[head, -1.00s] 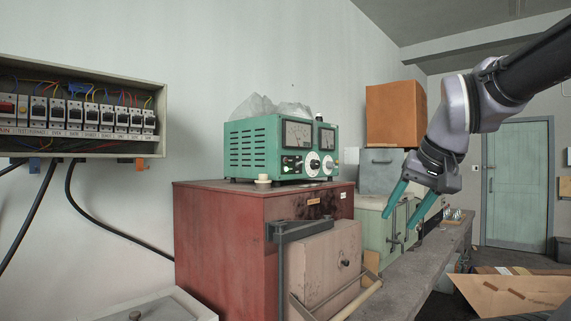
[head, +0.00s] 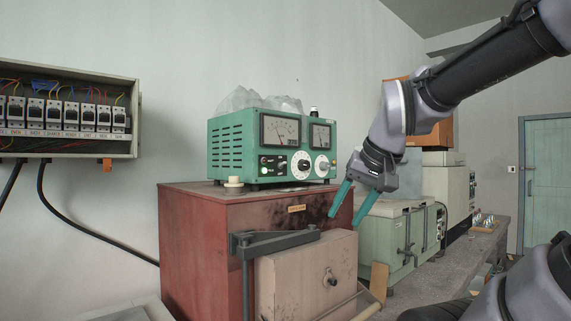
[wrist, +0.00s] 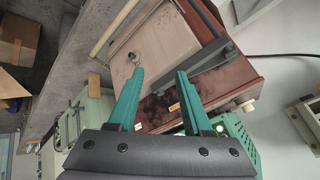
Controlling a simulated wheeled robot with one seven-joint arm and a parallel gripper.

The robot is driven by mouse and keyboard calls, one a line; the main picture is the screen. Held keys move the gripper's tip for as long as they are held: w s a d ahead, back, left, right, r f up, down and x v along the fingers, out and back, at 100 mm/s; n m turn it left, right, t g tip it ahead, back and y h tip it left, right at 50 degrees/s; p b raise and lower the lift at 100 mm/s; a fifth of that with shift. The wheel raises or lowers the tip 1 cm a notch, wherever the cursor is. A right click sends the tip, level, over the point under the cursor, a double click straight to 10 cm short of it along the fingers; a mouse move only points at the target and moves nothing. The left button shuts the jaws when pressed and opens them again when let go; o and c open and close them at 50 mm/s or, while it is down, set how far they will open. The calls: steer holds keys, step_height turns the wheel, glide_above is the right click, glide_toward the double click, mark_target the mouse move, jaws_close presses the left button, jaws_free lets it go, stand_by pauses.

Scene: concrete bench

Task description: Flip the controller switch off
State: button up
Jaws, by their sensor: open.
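The green controller (head: 232,148) sits on the red cabinet in the head view, left of my gripper. Its front has two dial gauges, round knobs and a lit green light (head: 264,160) at lower left. Small controls beside the light are too small to tell the switch or its position. My gripper (head: 346,219) is open and empty, fingers angled down, right of and below the controller's front. In the wrist view my gripper (wrist: 160,73) shows spread teal fingers over the cabinet, with part of the controller (wrist: 232,128) at right, partly hidden by the gripper.
The red cabinet (head: 205,235) has a pinkish door box (head: 300,275) and a dark metal bracket (head: 275,240) in front. A breaker box (head: 70,147) with cables hangs on the left wall. A pale green unit (head: 385,240) stands at right on the concrete bench (head: 450,265).

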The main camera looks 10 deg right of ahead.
steer(key=c, duration=0.5)
steer(key=w+r+n, duration=0.1)
steer(key=w+r, duration=0.4)
steer(key=w+a+r+n+g, duration=0.1)
steer(key=w+r+n, duration=0.1)
steer(key=w+r, duration=0.2)
steer(key=w+a+r+n, duration=0.1)
steer(key=w+r+n, duration=0.1)
steer(key=w+r, duration=0.3)
steer(key=shift+w+r+g, duration=0.3)
steer(key=shift+w+r, duration=0.05)
jaws_close()
steer(key=w+a+r+n+g, duration=0.1)
steer(key=w+r+n, duration=0.4)
steer(key=w, duration=0.9)
step_height(320, 180, up, 2)
steer(key=shift+w+a+r, duration=0.2)
steer(key=shift+w+a, duration=0.15)
steer(key=shift+w, duration=0.05)
